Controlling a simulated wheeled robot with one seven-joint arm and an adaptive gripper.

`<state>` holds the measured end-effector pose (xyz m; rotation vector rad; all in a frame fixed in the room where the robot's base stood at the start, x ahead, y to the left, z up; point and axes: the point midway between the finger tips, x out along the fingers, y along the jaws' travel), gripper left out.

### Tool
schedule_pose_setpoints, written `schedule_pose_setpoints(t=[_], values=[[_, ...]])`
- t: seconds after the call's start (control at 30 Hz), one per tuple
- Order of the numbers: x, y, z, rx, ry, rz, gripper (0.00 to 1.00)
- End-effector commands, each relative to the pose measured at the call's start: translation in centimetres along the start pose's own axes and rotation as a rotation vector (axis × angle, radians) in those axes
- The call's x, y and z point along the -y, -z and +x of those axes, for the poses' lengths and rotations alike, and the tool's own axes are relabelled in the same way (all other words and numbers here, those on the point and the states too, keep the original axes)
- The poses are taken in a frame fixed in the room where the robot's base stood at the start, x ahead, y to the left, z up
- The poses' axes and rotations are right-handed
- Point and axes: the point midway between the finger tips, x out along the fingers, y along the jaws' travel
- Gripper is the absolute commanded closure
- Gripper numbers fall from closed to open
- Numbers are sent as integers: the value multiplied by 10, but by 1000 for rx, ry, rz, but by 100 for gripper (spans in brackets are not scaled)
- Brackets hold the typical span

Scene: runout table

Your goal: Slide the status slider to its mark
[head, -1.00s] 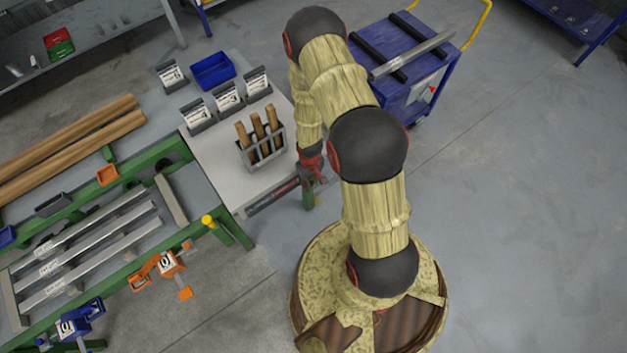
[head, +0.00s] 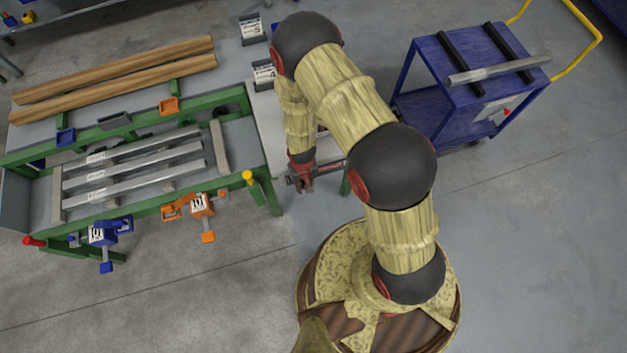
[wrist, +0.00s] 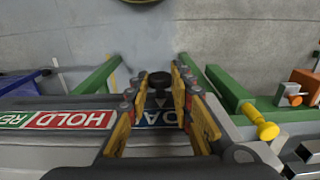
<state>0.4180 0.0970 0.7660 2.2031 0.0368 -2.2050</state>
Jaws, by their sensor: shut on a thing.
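My gripper (head: 301,184) is at the front edge of the grey table, near its left end in the head view. In the wrist view its yellow fingers (wrist: 160,88) stand on both sides of a black slider knob (wrist: 159,80) and are shut on it. In the head view my arm hides much of the strip. I cannot make out the mark itself.
A green bench (head: 262,186) with a yellow knob (head: 248,177) stands close left of my gripper in the head view. It carries metal bars, wooden poles and orange and blue clamps. A blue cart (head: 440,100) stands to the right. The floor in front is clear.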

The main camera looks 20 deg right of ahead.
Motion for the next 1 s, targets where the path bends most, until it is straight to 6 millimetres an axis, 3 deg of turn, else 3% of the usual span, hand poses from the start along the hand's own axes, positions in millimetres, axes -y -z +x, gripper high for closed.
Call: schedule_pose_setpoints(t=[0.4,0.43,0.73,1.0], values=[[5,1,0,-2,0,-2,100],[5,1,0,-2,0,-3,76],[4,1,0,-2,0,-1,59],[4,0,0,-1,0,-1,59]])
